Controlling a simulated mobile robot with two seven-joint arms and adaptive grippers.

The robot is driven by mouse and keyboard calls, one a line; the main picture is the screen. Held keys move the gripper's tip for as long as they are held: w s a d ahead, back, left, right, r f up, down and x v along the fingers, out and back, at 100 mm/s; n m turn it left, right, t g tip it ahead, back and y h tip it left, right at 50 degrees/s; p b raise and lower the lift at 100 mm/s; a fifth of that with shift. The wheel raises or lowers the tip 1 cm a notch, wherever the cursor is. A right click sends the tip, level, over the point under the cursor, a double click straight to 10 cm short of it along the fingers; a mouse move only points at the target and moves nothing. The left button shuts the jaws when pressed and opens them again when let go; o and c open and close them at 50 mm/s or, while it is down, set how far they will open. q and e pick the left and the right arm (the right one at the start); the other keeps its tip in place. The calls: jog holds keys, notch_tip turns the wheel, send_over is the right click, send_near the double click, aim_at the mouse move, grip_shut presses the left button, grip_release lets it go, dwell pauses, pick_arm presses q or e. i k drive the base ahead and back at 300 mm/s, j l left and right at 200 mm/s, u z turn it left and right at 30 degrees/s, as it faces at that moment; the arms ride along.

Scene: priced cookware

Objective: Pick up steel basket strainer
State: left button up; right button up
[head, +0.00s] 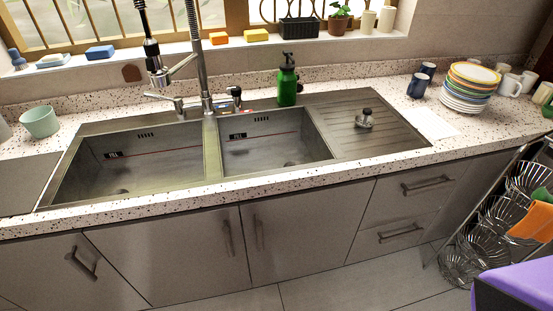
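A small steel basket strainer (363,123) with a dark knob on top sits on the grooved steel drainboard (395,140), to the right of the right sink basin. It looks upright and stands clear of other objects. Neither of my grippers shows in the head view, so nothing is seen touching the strainer.
Two sink basins (130,165) lie left of the drainboard, with a tall tap (206,103) behind them. A green soap bottle (287,85) stands at the back. Stacked plates (465,95) and mugs stand at right. A rack of wire baskets (490,235) stands on the floor at right.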

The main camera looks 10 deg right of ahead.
aim_at(365, 121)
jog(key=l+u, duration=0.3)
jog(key=l, duration=0.85)
jog(key=l+u, duration=0.25)
jog(key=l, duration=0.9)
jog(key=k, duration=0.05)
